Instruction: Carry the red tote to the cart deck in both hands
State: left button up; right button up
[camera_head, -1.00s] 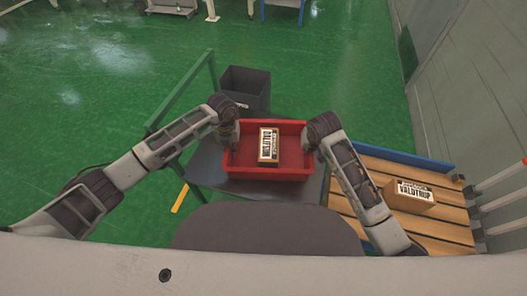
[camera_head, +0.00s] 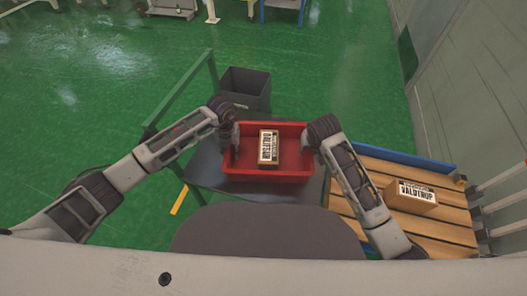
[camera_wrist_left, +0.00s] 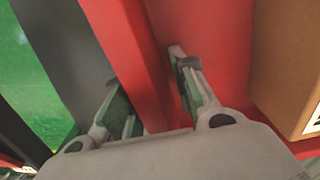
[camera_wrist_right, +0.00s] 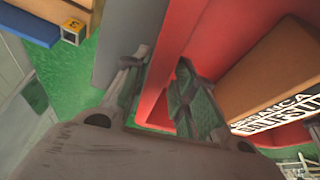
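The red tote (camera_head: 306,176) is in the middle of the head view, over a dark grey deck with a green rail (camera_head: 205,167). A labelled cardboard box (camera_head: 268,147) lies inside it. I cannot tell whether the tote rests on the deck. My left gripper (camera_head: 228,140) is at the tote's left wall; in the left wrist view its fingers (camera_wrist_left: 147,85) straddle the red rim (camera_wrist_left: 125,50), closed in around it. My right gripper (camera_head: 312,143) is at the right wall; in the right wrist view its fingers (camera_wrist_right: 158,85) straddle that rim likewise. Exact finger contact is partly hidden.
A dark grey bin (camera_head: 246,84) stands behind the tote. To the right is a wooden slatted pallet (camera_head: 440,232) with a blue edge and a cardboard box (camera_head: 410,197) on it, near the wall. Green floor (camera_head: 90,120) is open to the left and beyond.

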pick_arm(q)
jog(key=shift+r, duration=0.15)
jog(key=shift+r, duration=5.85)
pick_arm(e)
jog(key=v, duration=1.1)
jog(key=shift+r, duration=0.1)
jog(key=shift+s+r, duration=0.25)
jog(key=shift+r, duration=0.1)
jog(key=shift+f, duration=0.1)
